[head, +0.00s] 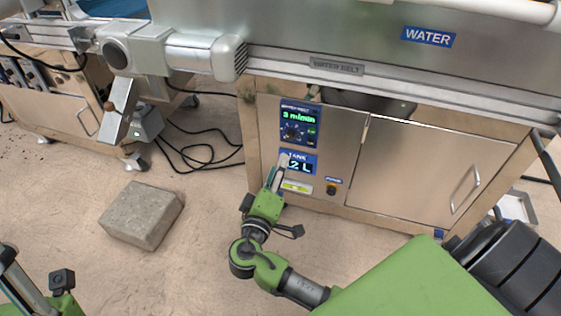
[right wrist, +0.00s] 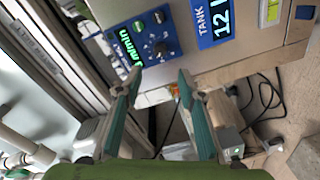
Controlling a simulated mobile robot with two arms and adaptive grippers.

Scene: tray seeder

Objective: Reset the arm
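My right gripper (head: 277,170) is in front of the water cabinet's control panel, and its tip overlaps the left edge of the blue tank display (head: 303,163) in the head view. In the right wrist view its two fingers (right wrist: 160,80) are apart with nothing between them. The tank display (right wrist: 213,20) reads 12 L there. The blue water belt panel (head: 300,125), with a green readout and a knob, is just above the gripper; it also shows in the right wrist view (right wrist: 145,38). Part of my left gripper (head: 12,268) shows at the lower left; its fingertips are unclear.
A grey block (head: 142,215) lies on the floor to the left. The metal cabinet (head: 415,170) stands on the right, below the belt rail (head: 400,92). Black cables (head: 205,155) lie on the floor. Floor between the block and my right arm is clear.

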